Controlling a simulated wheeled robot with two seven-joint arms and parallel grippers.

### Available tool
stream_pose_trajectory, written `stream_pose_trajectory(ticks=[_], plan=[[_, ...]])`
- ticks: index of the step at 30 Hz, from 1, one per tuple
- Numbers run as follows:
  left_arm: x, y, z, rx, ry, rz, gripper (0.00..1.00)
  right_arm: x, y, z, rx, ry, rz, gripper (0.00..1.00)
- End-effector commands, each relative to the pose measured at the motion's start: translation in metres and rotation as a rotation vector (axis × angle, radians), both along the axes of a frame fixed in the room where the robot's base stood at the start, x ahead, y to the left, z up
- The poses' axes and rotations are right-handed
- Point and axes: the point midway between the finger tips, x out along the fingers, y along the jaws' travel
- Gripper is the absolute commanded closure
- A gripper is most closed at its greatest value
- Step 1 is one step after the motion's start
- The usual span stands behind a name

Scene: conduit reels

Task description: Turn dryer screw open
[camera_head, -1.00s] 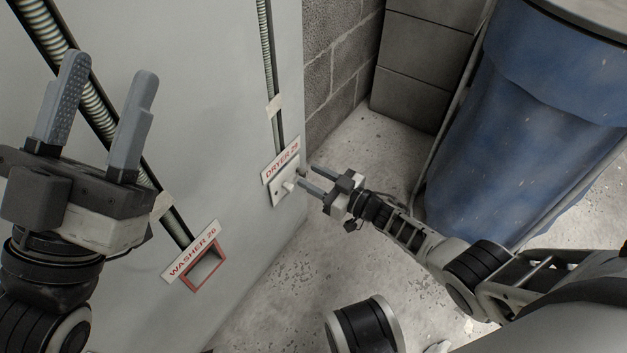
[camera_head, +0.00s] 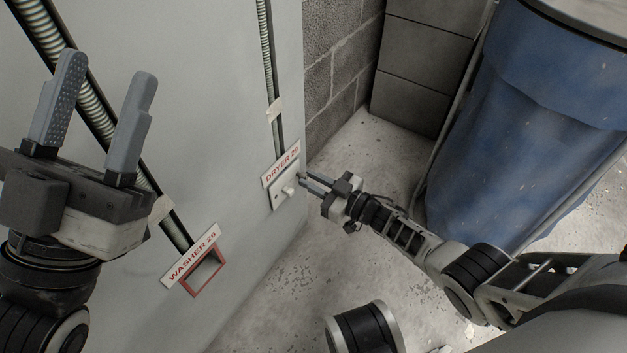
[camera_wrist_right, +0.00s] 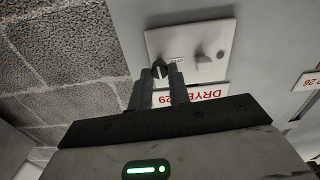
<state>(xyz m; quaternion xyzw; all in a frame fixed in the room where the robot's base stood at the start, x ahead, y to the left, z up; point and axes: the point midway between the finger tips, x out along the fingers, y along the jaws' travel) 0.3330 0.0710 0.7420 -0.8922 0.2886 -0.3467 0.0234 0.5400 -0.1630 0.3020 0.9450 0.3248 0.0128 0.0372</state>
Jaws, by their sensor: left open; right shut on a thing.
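The dryer cover plate (camera_head: 278,199) is a pale plate on the grey wall under the "DRYER 29" label (camera_head: 281,163), with a white knob (camera_head: 289,190) in its middle. In the right wrist view the plate (camera_wrist_right: 190,38) shows the knob (camera_wrist_right: 204,62) and a small far screw (camera_wrist_right: 221,54). My right gripper (camera_head: 303,181) is at the plate's right end. In the wrist view its fingers (camera_wrist_right: 161,76) are shut on the dark near screw head (camera_wrist_right: 158,68), partly hidden between the tips. My left gripper (camera_head: 108,105) is open and empty at the left, away from the plate.
A "WASHER 26" label (camera_head: 190,256) sits above a red-framed opening (camera_head: 203,274) at lower left. Ribbed conduits (camera_head: 268,60) run down the wall. A block wall (camera_head: 335,75) and a large blue bin (camera_head: 530,120) stand at right.

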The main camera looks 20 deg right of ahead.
Motion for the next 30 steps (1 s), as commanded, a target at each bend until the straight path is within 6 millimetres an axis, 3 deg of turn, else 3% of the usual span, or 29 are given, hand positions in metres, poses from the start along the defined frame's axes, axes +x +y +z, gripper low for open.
stream_pose_trajectory(ticks=[30], plan=[[0.0002,0.0002,-0.0002,0.0,0.001,0.001,0.55,-0.0018,0.0007,-0.0015,-0.72,-0.561,0.002,1.0]])
